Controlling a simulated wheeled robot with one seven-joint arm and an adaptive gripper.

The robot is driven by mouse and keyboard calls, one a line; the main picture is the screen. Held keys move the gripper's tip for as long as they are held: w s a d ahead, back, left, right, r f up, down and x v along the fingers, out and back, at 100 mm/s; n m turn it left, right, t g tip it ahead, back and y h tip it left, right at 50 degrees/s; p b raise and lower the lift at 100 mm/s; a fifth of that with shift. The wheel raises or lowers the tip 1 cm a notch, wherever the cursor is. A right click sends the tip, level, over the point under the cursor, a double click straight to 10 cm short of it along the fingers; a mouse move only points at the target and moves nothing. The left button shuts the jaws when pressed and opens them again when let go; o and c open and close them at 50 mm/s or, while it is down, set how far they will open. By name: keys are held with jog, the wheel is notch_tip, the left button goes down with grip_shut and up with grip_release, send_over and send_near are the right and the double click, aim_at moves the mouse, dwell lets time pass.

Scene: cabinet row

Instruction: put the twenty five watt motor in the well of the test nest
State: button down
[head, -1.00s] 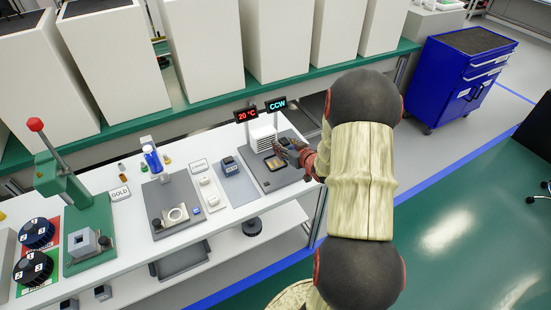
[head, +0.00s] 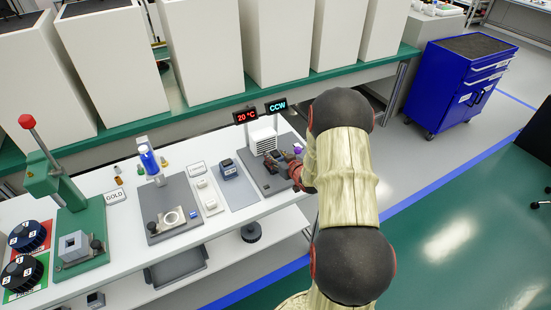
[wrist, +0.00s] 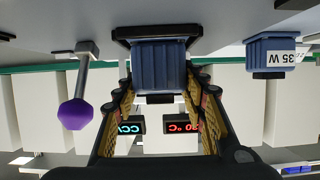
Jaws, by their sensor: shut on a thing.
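My gripper (wrist: 157,115) is shut on a blue ribbed motor (wrist: 160,68) with a black flange. No wattage label shows on the motor's visible side. In the head view my gripper (head: 280,160) is over the dark grey plate (head: 276,182) that appears to be the test nest, in front of a white finned block (head: 262,135). My gripper and arm hide the well, and I cannot tell whether the motor touches the nest. The wrist picture is upside down; a purple-knobbed lever (wrist: 77,113) stands left of the motor there.
A second blue motor (wrist: 271,58), marked 35 W, stands apart on a grey mat; it also shows in the head view (head: 229,170). Displays read 20 °C (head: 245,115) and CCW (head: 276,106). A green press (head: 72,190) stands far left.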

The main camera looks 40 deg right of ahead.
jog(key=c, duration=1.1)
grip_release()
jog(key=shift+f, duration=0.1)
jog(key=shift+o, duration=0.2)
